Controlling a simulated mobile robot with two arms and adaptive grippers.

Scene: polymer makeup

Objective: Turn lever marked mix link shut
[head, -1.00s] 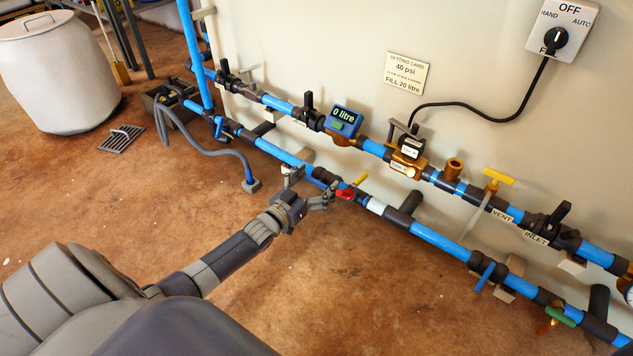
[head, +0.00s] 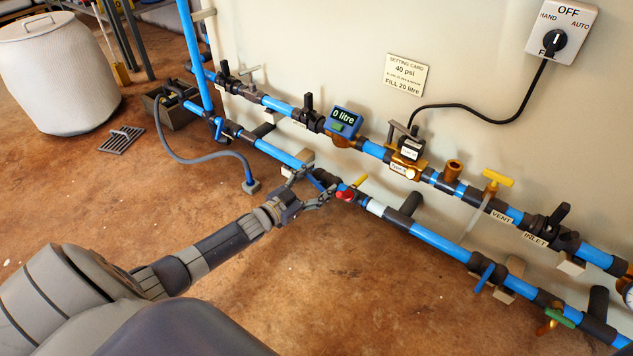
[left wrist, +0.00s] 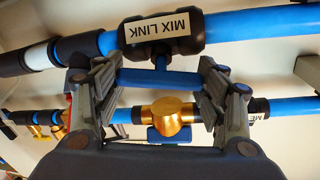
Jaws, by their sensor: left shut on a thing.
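The valve labelled MIX LINK (left wrist: 160,32) shows upside down in the left wrist view, on the blue lower pipe. Its blue lever (left wrist: 160,78) is a crossbar on a short stem, running across the picture between my fingers. My left gripper (left wrist: 162,92) is shut on this lever, one finger at each end of the bar. In the head view my left gripper (head: 318,186) reaches the lower pipe, just left of a red-handled valve (head: 345,195). The lever is largely hidden there by the fingers. My right gripper is not in view.
A parallel upper pipe carries a blue meter (head: 343,121) reading 0 litre and several valves. A yellow handle (head: 360,181) stands close right of my fingers. A grey hose (head: 200,160) lies at left. The floor in front is clear.

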